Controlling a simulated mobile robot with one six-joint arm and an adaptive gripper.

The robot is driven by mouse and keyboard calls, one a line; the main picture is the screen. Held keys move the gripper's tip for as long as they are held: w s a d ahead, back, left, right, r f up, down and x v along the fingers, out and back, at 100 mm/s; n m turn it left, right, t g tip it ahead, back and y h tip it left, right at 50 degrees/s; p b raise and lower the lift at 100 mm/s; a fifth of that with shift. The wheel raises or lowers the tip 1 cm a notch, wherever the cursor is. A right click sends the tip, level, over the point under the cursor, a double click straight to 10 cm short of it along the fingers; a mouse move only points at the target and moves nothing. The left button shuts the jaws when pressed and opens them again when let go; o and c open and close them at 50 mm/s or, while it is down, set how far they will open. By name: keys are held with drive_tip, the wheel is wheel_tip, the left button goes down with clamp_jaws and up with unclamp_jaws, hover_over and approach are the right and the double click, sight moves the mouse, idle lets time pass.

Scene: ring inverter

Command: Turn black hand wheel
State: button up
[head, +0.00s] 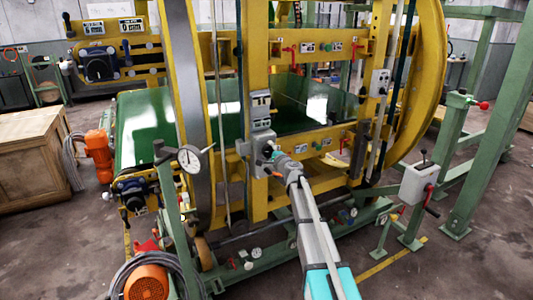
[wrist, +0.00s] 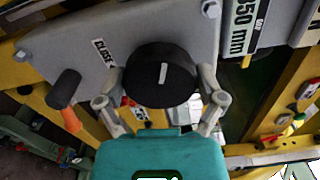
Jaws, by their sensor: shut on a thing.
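The black hand wheel (wrist: 160,75) is a round black knob with a white line on its face, in the middle of the wrist view. It sits on a grey plate (wrist: 130,30) with a label starting "CLOSE". My gripper (wrist: 162,92) is shut on the wheel, one finger on each side. The white line stands near vertical in the wrist view. In the head view, my gripper (head: 277,160) reaches the grey box on the yellow post, and the wheel (head: 268,149) is small and partly hidden there.
A black knob (wrist: 66,88) with an orange part beside it sticks out left of the wheel in the wrist view. A yellow frame (head: 257,60) surrounds the mechanism. A dial gauge (head: 190,158) stands left, and a grey control box (head: 419,183) with a red-handled crank stands right.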

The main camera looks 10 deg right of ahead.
drive_tip(key=shift+s+d, duration=0.1)
drive_tip(key=shift+d, duration=0.1)
drive_tip(key=o, duration=0.8)
drive_tip(key=shift+d, duration=0.1)
drive_tip(key=shift+o, duration=0.2)
drive_tip(key=v, duration=1.2)
